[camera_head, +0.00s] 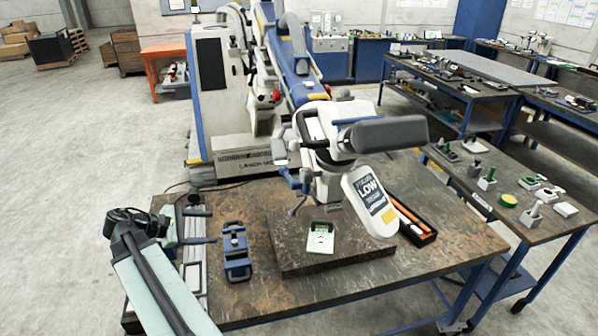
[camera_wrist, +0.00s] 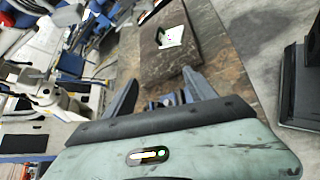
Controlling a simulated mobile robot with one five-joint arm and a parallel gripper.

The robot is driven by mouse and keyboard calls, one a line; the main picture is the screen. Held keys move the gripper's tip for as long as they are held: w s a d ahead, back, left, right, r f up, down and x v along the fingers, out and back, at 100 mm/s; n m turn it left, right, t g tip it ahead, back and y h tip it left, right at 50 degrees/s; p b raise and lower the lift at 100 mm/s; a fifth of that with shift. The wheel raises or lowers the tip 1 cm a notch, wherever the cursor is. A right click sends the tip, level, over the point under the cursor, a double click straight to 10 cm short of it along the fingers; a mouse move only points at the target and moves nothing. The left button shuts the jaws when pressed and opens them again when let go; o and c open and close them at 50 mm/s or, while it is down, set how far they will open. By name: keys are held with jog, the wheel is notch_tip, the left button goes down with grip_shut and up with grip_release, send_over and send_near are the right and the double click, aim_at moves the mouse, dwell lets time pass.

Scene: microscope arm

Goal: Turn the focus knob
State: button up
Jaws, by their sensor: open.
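The microscope head (camera_head: 335,130) is white with a dark grey eyepiece part (camera_head: 388,133). It hangs from a white and blue arm above the workbench (camera_head: 250,303). Small blue knob-like parts (camera_head: 292,180) show on the left side of the head; I cannot tell which one is the focus knob. My gripper (camera_head: 212,226) is above the left part of the bench, to the left of the head and well apart from it. In the wrist view my gripper (camera_wrist: 165,88) has its two dark fingers spread, with nothing held between them.
A blue clamp (camera_head: 237,253) lies on the bench by my fingers. A dark stone slab (camera_head: 290,262) carries a green and white plate (camera_head: 321,238).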

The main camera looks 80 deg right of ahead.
jog(key=s+d+r+g, duration=0.3)
jog(key=s+d+r, duration=0.3)
jog(key=s, duration=0.3)
jog(key=g+y, duration=0.1)
jog(key=g, duration=0.4)
send_near(301, 176)
jog(key=x, duration=0.3)
jog(key=shift+n, duration=0.3)
jog(key=x, duration=0.7)
jog(key=shift+d+f+p, duration=0.1)
jog(key=shift+d+p, duration=0.05)
jog(key=shift+p, duration=0.2)
jog(key=c, duration=1.4)
jog(key=m, duration=0.3)
jog(key=shift+m, duration=1.9)
